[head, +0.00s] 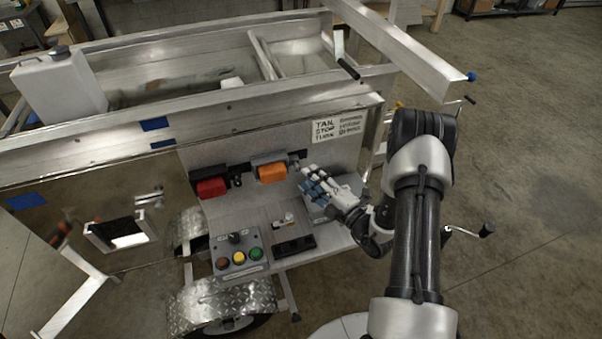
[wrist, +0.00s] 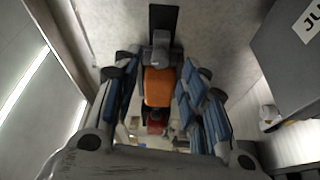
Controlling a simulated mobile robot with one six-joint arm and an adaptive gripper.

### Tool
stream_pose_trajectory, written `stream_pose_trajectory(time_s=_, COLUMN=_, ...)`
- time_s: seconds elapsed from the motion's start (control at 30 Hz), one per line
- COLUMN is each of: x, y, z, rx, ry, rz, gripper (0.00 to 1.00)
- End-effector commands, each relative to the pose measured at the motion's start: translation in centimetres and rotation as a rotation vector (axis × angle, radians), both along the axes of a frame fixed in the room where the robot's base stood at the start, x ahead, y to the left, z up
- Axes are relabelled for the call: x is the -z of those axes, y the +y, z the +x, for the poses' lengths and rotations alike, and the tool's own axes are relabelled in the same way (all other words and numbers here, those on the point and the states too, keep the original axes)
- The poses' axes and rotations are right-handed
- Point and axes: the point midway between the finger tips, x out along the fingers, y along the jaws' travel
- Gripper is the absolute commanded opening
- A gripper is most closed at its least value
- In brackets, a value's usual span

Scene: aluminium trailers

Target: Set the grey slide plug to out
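A grey piece (head: 268,158) sits with an orange block (head: 273,173) on the upright metal panel; it looks like the grey slide plug, but I cannot tell its slide position. In the wrist view the grey piece (wrist: 160,52) is above the orange block (wrist: 158,87), with a black plate (wrist: 163,20) beyond. My gripper (head: 308,180) is just right of the orange block in the head view. In the wrist view my gripper (wrist: 157,75) has its blue-padded fingers apart, one on each side of the orange and grey parts. No contact is clear.
A red block in a black housing (head: 211,187) is left of the orange one. Below are a grey button box (head: 238,258) and a black slotted piece (head: 295,245). A grey box (head: 325,205) lies under my gripper. Open floor (head: 530,200) is at right.

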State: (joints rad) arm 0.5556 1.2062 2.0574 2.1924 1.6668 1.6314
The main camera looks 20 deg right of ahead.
Motion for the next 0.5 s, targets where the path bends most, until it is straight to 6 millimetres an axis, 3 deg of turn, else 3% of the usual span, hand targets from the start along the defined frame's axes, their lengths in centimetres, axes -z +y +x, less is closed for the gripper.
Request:
stream_pose_trajectory(time_s=0.2, x=0.0, y=1.4, z=3.4, rx=-0.003, ry=-0.001, rz=-0.003, gripper=0.39)
stream_pose_trajectory(time_s=0.5, x=-0.1, y=1.9, z=4.8, rx=0.001, ry=0.001, rz=0.000, gripper=0.39)
